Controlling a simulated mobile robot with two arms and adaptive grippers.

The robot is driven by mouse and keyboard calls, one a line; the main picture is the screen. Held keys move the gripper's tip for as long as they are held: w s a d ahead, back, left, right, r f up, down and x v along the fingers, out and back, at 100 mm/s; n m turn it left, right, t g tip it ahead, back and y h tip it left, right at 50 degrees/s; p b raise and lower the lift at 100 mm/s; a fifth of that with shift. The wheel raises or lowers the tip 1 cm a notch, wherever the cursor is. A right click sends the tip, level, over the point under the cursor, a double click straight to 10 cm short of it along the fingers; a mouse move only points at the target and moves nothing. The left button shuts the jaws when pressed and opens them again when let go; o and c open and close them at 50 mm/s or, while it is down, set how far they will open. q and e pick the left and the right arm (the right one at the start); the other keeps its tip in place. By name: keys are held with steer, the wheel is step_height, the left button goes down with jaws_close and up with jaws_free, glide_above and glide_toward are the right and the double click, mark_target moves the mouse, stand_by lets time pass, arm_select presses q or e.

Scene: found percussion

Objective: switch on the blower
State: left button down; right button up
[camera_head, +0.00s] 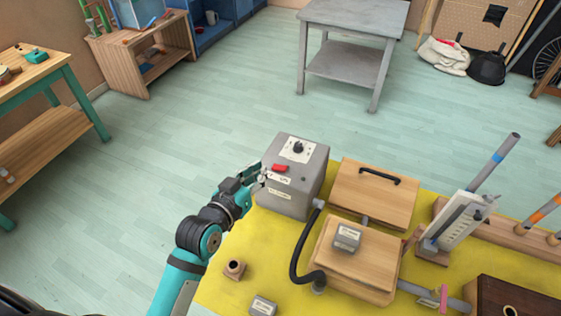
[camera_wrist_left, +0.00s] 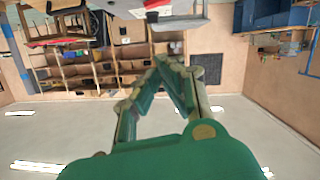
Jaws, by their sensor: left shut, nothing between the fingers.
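The switch's position is too small to tell. My left gripper (camera_head: 262,179) is shut and empty, its tips close to the box's left edge, near the switch. Whether they touch is unclear. The shut fingers also show in the left wrist view (camera_wrist_left: 168,64). My right gripper is not in view.
On the yellow mat (camera_head: 248,236) stand two wooden boxes, one with a black handle (camera_head: 380,176), the other under a small grey block (camera_head: 347,237). A white upright gauge (camera_head: 459,220) stands further right.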

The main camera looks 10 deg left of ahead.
arm_select(q)
steer(key=p, duration=0.2)
glide_above(279, 168)
steer(key=s, duration=0.3)
steer(key=shift+a+f, duration=0.35)
steer(key=shift+f, duration=0.5)
steer(key=shift+x, duration=0.85)
steer(key=f, duration=0.2)
steer(key=shift+w+d+f+p, duration=0.25)
steer(key=shift+d+f+p, duration=0.05)
steer(key=shift+f+p, duration=0.1)
steer(key=shift+s+d+f, duration=0.15)
steer(key=shift+s+f, duration=0.05)
steer(key=shift+f, duration=0.6)
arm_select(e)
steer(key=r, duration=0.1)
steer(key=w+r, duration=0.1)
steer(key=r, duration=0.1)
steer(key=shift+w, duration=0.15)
arm_select(q)
steer(key=shift+w, duration=0.1)
